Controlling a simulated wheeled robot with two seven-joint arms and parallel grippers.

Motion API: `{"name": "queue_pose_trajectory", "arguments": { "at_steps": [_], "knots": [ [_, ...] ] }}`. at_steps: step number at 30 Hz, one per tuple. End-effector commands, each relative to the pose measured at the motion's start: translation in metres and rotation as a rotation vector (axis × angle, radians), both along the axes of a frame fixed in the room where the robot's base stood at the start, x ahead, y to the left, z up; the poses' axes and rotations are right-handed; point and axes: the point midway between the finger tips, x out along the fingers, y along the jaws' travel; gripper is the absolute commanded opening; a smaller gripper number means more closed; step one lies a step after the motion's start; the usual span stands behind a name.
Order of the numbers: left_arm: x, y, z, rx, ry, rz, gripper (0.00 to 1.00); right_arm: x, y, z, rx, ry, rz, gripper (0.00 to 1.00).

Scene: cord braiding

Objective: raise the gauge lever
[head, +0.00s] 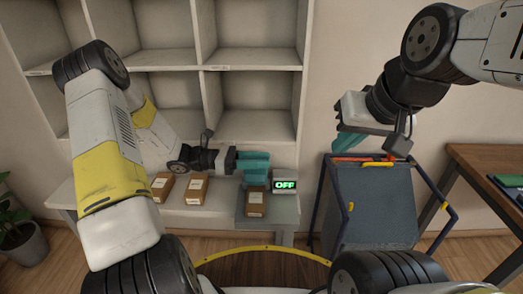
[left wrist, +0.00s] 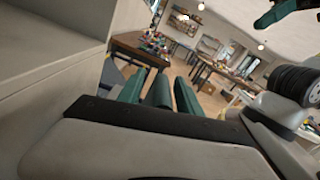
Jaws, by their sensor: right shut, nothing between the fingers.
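No gauge lever can be made out for sure. A small device with a green "OFF" display (head: 285,185) stands at the right end of the low bench. My left gripper (head: 258,165) has teal fingers and hangs just above and left of the display, over a brown box (head: 256,201). My right gripper (head: 350,142) is shut and empty, above the blue-framed grey cart (head: 375,205) at the right. Red-orange and yellow parts (head: 376,161) lie at the cart's top edge.
Brown boxes (head: 197,190) stand on the bench (head: 190,218) left of the display. A white cubby shelf (head: 200,68) rises behind. A wooden table (head: 490,165) is at the right, a potted plant (head: 15,225) at the far left. The wall above the cart is bare.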

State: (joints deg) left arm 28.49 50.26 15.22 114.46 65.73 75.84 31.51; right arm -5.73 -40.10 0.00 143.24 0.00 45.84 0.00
Motion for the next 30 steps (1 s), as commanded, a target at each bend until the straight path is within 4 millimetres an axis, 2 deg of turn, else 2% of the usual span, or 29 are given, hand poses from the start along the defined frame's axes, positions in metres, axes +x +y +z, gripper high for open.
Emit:
{"name": "queue_pose_trajectory", "arguments": {
  "at_steps": [4, 7, 18, 23, 30],
  "knots": [
    [0.000, 0.002, 0.000, -0.001, -0.001, 0.000, 0.41, 0.000, 0.000, 0.000, 0.000, 0.000, 0.000, 0.00],
    [0.001, 0.011, 0.000, -0.001, -0.002, 0.002, 0.41, 0.000, 0.000, 0.000, 0.000, 0.000, 0.000, 0.00],
    [0.001, 0.069, 0.000, 0.000, -0.001, 0.001, 0.41, 0.000, 0.000, 0.000, 0.000, 0.000, 0.000, 0.00],
    [0.000, 0.078, 0.000, 0.000, 0.001, 0.000, 0.41, 0.000, 0.000, 0.000, 0.000, 0.000, 0.000, 0.00],
    [0.000, 0.078, 0.000, 0.000, 0.001, 0.000, 0.40, 0.000, 0.000, 0.000, 0.000, 0.000, 0.000, 0.00]
  ]
}}
